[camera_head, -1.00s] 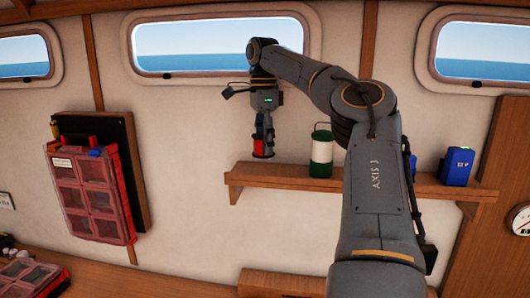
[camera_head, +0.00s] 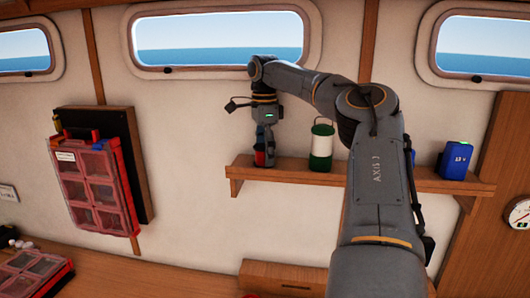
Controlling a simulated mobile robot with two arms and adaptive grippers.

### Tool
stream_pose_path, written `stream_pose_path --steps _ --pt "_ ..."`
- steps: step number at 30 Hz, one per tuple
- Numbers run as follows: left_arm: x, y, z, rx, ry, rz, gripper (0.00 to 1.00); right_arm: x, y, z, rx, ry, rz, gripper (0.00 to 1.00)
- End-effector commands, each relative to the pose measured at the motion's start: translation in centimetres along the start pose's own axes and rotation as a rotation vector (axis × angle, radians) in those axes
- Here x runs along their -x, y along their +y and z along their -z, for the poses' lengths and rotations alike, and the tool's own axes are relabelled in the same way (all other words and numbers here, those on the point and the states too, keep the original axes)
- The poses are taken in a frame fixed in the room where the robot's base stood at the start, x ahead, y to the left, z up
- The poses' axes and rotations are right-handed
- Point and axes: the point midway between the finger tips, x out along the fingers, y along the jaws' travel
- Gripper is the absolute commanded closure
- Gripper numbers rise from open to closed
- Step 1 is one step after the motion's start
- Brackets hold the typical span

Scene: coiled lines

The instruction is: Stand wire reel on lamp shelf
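The wire reel (camera_head: 260,159) shows as a small red piece, mostly covered by my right gripper (camera_head: 265,161). The gripper points down with its fingers around the reel, at the left end of the wooden lamp shelf (camera_head: 294,174). The reel is level with the shelf top and looks upright; I cannot tell whether it touches the board. A green and white lamp (camera_head: 321,147) stands on the shelf a little to the right of the gripper, with a gap between. My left gripper is not in view.
A blue box (camera_head: 457,160) stands at the shelf's right end. My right arm hides the shelf's middle. A red compartment case (camera_head: 94,187) hangs on the left wall. Another case (camera_head: 30,275) lies on the bench below. Windows are above.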

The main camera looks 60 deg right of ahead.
Motion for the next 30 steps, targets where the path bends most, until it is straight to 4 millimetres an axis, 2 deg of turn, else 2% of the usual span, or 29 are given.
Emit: stream_pose_path --steps 11,14,24,30 --pt "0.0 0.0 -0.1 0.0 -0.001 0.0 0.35 0.3 0.0 0.0 0.0 0.001 0.0 0.24" --pt "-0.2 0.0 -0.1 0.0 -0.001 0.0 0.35 1.3 -0.1 0.0 -0.002 0.003 0.002 0.24" --pt "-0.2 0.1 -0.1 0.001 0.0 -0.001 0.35 6.7 0.0 0.0 -0.002 0.003 0.0 0.24" --pt "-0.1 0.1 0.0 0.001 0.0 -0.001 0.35 7.8 0.0 0.0 0.0 0.001 -0.001 0.24"
